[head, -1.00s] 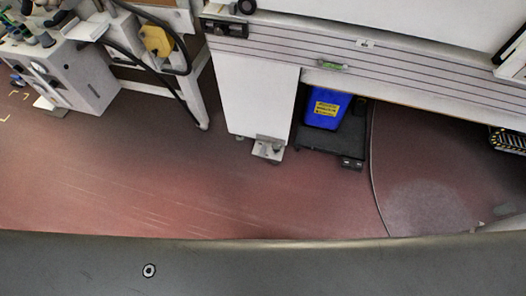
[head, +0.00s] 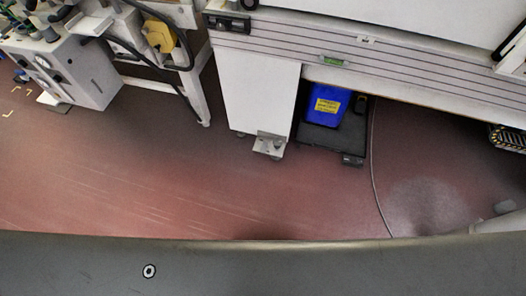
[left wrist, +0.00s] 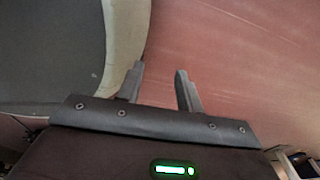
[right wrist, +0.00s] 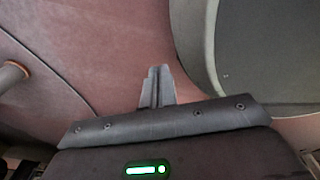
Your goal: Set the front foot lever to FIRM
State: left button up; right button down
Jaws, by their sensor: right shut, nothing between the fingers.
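A white leg panel (head: 258,92) stands under the long machine bench. At its base is a small pale metal foot bracket (head: 269,144) close to the floor. It may carry the foot lever, but the lever's position and any FIRM marking are too small to read. My left gripper (left wrist: 158,76) shows in the left wrist view, open and empty above the reddish floor. My right gripper (right wrist: 157,72) shows in the right wrist view, shut and empty above floor. Neither gripper shows in the head view, and neither touches the bracket.
A blue bin (head: 326,106) with a yellow label stands on a low black platform (head: 335,138) right of the leg. A grey cabinet (head: 82,72) stands at left. A thin cable (head: 374,180) crosses the floor. The floor before the leg is clear.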

aim_at(263, 149)
jog(key=k, duration=1.25)
jog(key=z, duration=0.4)
jog(key=i, duration=0.45)
jog(key=z, duration=0.75)
jog(key=i, duration=0.75)
jog(key=u, duration=0.65)
jog(key=i, duration=0.7)
jog(key=u, duration=0.7)
